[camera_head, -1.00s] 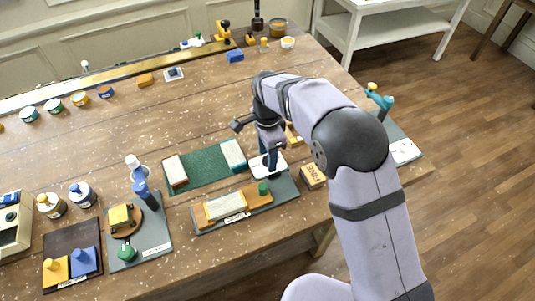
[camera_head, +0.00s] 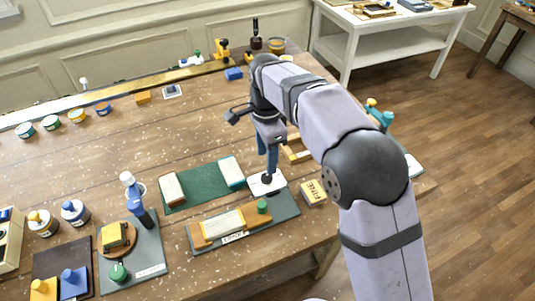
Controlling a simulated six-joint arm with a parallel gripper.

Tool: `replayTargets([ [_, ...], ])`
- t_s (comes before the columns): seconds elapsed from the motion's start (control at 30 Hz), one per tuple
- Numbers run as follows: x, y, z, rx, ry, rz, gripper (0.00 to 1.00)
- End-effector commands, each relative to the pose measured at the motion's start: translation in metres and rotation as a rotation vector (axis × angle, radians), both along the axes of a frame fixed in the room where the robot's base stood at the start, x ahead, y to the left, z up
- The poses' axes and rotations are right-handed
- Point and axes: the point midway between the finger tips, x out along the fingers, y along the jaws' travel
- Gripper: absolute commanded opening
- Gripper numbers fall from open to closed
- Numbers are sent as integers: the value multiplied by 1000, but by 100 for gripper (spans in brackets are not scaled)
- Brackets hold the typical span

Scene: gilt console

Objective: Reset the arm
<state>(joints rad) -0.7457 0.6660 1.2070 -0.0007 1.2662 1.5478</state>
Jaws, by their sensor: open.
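My gripper (camera_head: 269,165) hangs from my arm over the middle right of the wooden table (camera_head: 110,160), pointing down. Its fingers are small and partly hidden behind a blue part of the hand. It is just above or beside a white block with a dark knob (camera_head: 267,184). I cannot tell whether the fingers touch that block. Nothing is seen held up in the gripper.
A green mat (camera_head: 205,184) with two pale blocks lies left of my gripper. A grey board (camera_head: 245,222) with a wooden piece lies in front. A box marked FINE (camera_head: 313,192) lies to the right. Jars and stamps stand at left.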

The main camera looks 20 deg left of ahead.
Motion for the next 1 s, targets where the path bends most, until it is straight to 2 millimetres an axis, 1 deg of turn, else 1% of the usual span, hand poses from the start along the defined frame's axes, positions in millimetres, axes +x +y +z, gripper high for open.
replayTargets([
  [0.13,0,0,0,0,0,0,44],
  [0.23,1,-5,0,0,0,8,44],
  [0.27,2,-9,0,0,0,13,44],
  [0.37,6,-29,0,-1,1,44,44],
  [0.47,10,-61,0,-1,1,98,44],
  [0.57,10,-104,-1,-2,1,175,44],
  [0.6,8,-123,-2,-2,0,209,44],
  [0.67,2,-153,-5,-2,0,263,44],
  [0.7,-3,-172,-7,-1,-1,301,44],
  [0.77,-13,-200,-10,-2,-1,358,44],
  [0.8,-21,-217,-13,-2,-2,395,44],
  [0.87,-36,-243,-18,-2,-2,453,44],
  [0.9,-46,-258,-22,-3,-2,489,44],
  [1.0,-75,-292,-31,-3,-3,579,44],
])
